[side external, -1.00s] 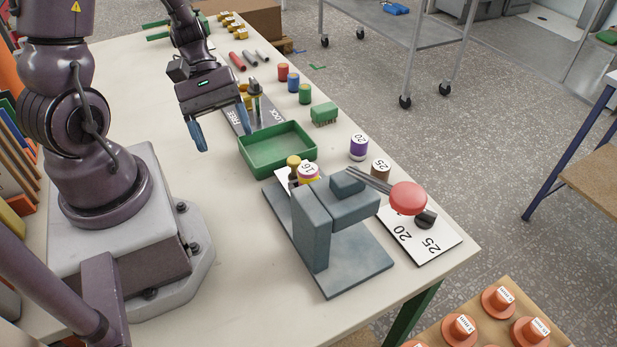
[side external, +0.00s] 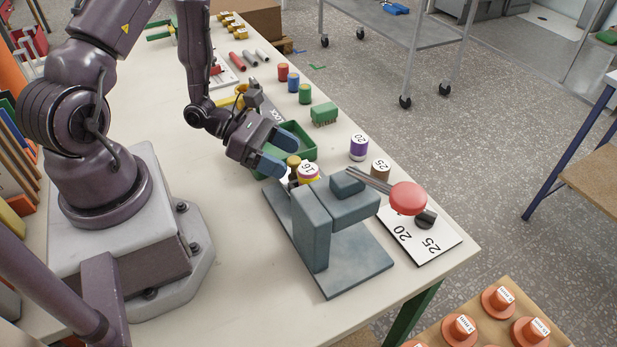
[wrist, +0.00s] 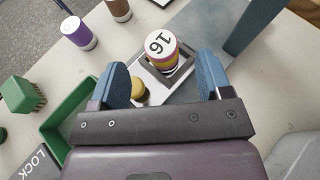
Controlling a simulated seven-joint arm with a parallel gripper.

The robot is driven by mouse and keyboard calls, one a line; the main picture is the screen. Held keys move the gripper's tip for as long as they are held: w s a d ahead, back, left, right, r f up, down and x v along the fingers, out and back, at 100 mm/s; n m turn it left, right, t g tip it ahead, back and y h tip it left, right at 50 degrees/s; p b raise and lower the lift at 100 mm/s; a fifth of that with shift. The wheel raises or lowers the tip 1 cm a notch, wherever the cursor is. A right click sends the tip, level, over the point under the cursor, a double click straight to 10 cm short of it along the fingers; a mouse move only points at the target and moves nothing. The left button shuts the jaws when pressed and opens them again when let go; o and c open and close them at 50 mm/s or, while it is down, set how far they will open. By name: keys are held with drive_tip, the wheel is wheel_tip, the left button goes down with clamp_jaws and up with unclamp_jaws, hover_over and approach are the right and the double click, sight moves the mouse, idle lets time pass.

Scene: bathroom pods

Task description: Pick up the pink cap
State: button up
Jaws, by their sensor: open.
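The pink cap (side external: 308,173), a short cylinder with a white top marked 16 and a pink and yellow side, stands behind the grey press-like stand (side external: 312,228). In the wrist view the cap (wrist: 162,46) sits on a white plate with a dark frame, ahead of my fingers and between their lines. My gripper (side external: 297,158) is open and empty, with its blue fingers tilted down toward the cap from the left. A small yellow knob (wrist: 138,89) is close to the left finger in the wrist view. The cap's lower part is partly hidden by the stand in the side view.
A green tray (side external: 308,140) is under and behind my gripper. Purple (side external: 359,148) and brown (side external: 380,168) caps stand to the right, and a green brush block (side external: 324,113) lies behind. The red knob (side external: 408,198) sticks out at the stand's right. The table's left middle is clear.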

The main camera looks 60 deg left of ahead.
sight(303, 168)
drive_tip(key=shift+f+x, duration=0.2)
drive_tip(key=shift+x, duration=2.8)
drive_tip(key=shift+s, duration=0.1)
drive_tip(key=c, duration=1.1)
drive_tip(key=shift+a, duration=0.1)
